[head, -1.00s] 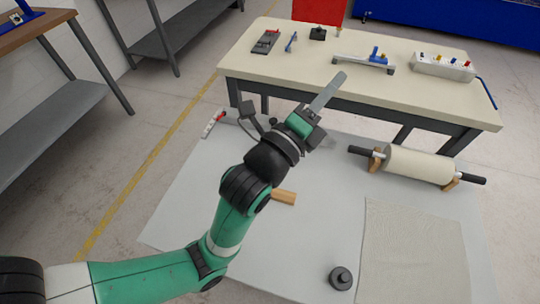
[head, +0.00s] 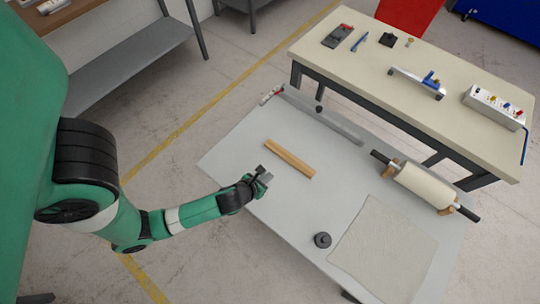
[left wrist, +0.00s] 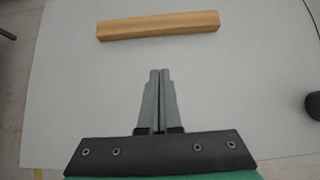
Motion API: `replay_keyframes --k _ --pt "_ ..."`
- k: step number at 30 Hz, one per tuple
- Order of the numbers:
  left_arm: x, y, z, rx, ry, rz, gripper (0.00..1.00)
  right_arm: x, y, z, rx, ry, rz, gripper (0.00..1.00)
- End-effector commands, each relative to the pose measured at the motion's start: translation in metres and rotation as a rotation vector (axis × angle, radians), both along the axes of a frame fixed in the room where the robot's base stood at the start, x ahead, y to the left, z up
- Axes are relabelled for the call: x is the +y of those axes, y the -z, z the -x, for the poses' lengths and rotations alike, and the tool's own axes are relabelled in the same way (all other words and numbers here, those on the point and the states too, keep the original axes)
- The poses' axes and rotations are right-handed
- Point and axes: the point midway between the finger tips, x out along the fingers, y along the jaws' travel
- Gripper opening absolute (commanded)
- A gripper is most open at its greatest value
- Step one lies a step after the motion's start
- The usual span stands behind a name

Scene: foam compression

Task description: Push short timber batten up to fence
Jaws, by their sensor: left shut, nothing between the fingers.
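The short timber batten (head: 290,158) lies flat on the pale grey table, and it also shows in the left wrist view (left wrist: 158,25) just ahead of my fingertips. The fence (head: 322,116) is a long grey bar along the table's far edge, with clear table between it and the batten. My left gripper (head: 266,178) is shut and empty on the near side of the batten, apart from it. In the left wrist view its two fingers (left wrist: 159,73) are pressed together. My right gripper is in neither view.
A black round weight (head: 322,240) and a cream cloth sheet (head: 385,245) lie on the right of the grey table (head: 235,160). A cream roll (head: 424,186) on wooden supports stands at the right edge. A workbench (head: 440,120) with tools stands behind.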

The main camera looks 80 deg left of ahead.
Motion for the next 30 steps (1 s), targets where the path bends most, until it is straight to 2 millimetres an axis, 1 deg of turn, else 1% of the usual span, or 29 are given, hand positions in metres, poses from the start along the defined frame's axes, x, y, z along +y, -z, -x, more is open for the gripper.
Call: replay_keyframes --k 1,10,12,15,18,30 --pt "0.005 0.012 -0.006 -0.002 -0.004 -0.001 0.00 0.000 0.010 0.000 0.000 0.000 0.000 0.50" --pt "0.034 0.059 -0.043 -0.002 -0.003 0.000 0.00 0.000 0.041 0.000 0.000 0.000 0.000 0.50" --pt "0.042 0.055 -0.053 -0.007 -0.004 0.000 0.00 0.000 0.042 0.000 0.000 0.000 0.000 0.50" --pt "0.051 0.055 -0.064 -0.004 -0.002 0.000 0.00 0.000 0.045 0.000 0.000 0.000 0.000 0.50" --pt "0.056 0.053 -0.070 -0.003 -0.001 -0.001 0.00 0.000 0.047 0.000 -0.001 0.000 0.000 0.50" --pt "0.057 0.052 -0.073 0.000 0.001 0.001 0.00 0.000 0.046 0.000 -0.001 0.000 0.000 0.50"
